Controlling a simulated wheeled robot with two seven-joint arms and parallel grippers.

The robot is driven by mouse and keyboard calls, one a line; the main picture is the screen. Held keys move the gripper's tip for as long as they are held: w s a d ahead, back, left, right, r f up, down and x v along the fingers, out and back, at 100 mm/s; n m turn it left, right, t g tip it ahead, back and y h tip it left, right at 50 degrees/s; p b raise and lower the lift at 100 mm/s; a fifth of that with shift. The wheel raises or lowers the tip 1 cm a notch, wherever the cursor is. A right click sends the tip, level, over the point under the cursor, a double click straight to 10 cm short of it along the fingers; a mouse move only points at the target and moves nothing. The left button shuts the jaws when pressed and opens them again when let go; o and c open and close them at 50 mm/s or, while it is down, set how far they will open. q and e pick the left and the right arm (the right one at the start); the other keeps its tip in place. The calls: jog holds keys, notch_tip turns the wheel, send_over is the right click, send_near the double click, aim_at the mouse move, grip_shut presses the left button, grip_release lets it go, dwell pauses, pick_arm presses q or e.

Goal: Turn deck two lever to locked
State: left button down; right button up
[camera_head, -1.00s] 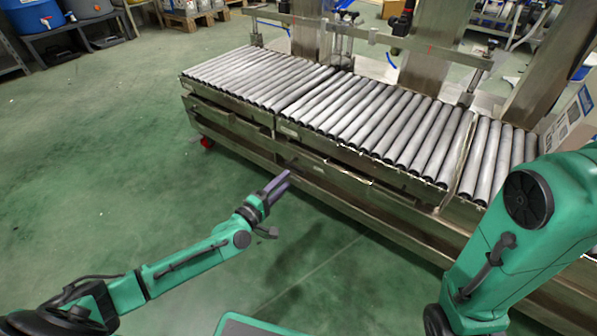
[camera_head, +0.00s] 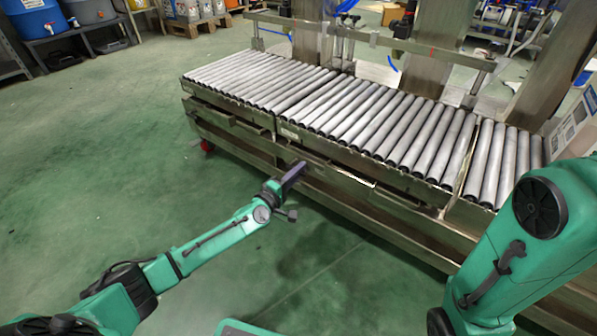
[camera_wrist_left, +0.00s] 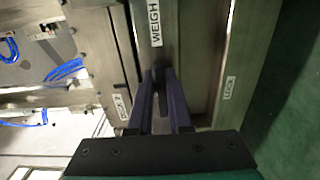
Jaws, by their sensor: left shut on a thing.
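My left gripper (camera_head: 294,173) reaches to the front side of the roller conveyor (camera_head: 340,160), below the rollers. In the left wrist view its two dark purple fingers (camera_wrist_left: 160,75) are closed around a small dark lever (camera_wrist_left: 159,70), which is mostly hidden between them. A WEIGH label (camera_wrist_left: 154,22) sits just beyond the fingertips, a LOCK label (camera_wrist_left: 229,88) to the right, and another label (camera_wrist_left: 122,106), too blurred to read surely, to the left. The lever's exact setting cannot be told. My right arm shows at the right, but its gripper is out of view.
A metal frame (camera_head: 420,48) stands behind the rollers. A cardboard box (camera_head: 572,125) is at the right end. Blue and grey drums (camera_head: 40,20) stand at the back left. The green floor (camera_head: 110,170) on the left is clear.

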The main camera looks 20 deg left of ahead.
pick_arm(q)
jog(key=shift+f, duration=0.1)
jog(key=m, duration=0.2)
jog(key=f+m, duration=0.1)
jog(key=m, duration=0.1)
jog(key=shift+a+f, duration=0.15)
jog(key=shift+w+a+f+m+b, duration=0.2)
jog(key=shift+a+f+m, duration=0.25)
jog(key=shift+m, duration=1.85)
jog(key=shift+w+a+f+m+b, duration=0.25)
jog(key=shift+a+m, duration=0.3)
jog(key=shift+m, duration=1.75)
jog(key=shift+w+a+f+m+b, duration=0.15)
jog(key=shift+a+f+m, duration=0.3)
jog(key=shift+m, duration=1.85)
jog(key=shift+a, duration=0.1)
jog(key=c, duration=0.9)
grip_release()
jog(key=shift+o, duration=0.3)
jog(key=shift+r, duration=0.1)
